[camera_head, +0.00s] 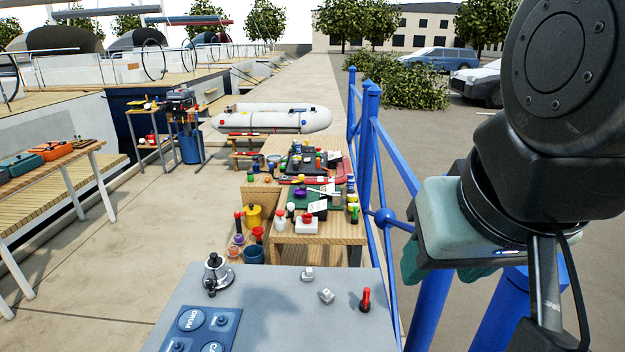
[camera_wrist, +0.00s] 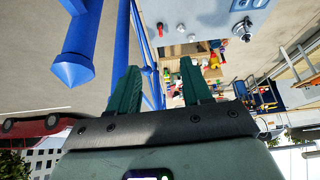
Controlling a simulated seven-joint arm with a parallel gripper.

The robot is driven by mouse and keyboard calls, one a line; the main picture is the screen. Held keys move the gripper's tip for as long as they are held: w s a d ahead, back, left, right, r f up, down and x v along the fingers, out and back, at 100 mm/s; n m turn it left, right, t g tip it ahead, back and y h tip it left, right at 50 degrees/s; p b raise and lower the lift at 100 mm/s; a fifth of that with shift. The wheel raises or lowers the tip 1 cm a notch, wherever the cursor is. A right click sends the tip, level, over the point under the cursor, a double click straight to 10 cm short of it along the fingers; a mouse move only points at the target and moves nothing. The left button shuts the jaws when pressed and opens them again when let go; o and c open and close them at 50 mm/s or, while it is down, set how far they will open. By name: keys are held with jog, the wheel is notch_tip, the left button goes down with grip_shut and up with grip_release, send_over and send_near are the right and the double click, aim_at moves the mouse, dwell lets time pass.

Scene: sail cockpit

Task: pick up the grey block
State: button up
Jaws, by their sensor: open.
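Two small light grey pieces sit apart on a grey console top (camera_head: 270,315) in the head view. One piece (camera_head: 307,274) is near the far edge, the other (camera_head: 327,296) is closer and to its right. I cannot tell which is the grey block. The wrist view shows them small, one (camera_wrist: 180,27) beside the other (camera_wrist: 192,37), on the console top. My gripper (camera_head: 440,270) is to the right of the console, past the blue railing, above and apart from the pieces. Its teal fingers (camera_wrist: 160,70) are spread, with nothing between them.
A red-topped lever (camera_head: 366,299) stands at the console's right, a silver winch-like fitting (camera_head: 216,272) at its far left, a blue gauge panel (camera_head: 202,330) in front. A blue railing (camera_head: 370,130) runs along the right. A cluttered wooden table (camera_head: 330,230) stands beyond.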

jog(key=w+a+f+m+g+y, duration=0.4)
jog(key=w+a+f, duration=0.15)
jog(key=f, duration=0.35)
jog(key=w+a+f+m+g+y, duration=0.35)
jog(key=w+a+f, duration=0.2)
jog(key=f, duration=0.25)
jog(key=w+a+f+m+y, duration=0.1)
jog(key=f+m+y, duration=0.1)
jog(key=f, duration=0.5)
jog(key=w+a+f+m+t+y, duration=0.1)
jog(key=a+f+m+y, duration=0.1)
jog(key=f+m, duration=0.3)
jog(key=w+a+f+m+y, duration=0.1)
jog(key=f+m+y, duration=0.1)
jog(key=f, duration=0.9)
jog(key=shift+w+a+f+m+t, duration=0.2)
jog(key=shift+w+m+t, duration=0.2)
jog(key=shift+m, duration=0.45)
jog(key=x, duration=0.4)
jog(key=shift+a+f, duration=0.15)
jog(key=shift+a, duration=0.1)
jog(key=shift+s+x, duration=0.2)
jog(key=shift+x, duration=2.9)
jog(key=shift+c, duration=0.3)
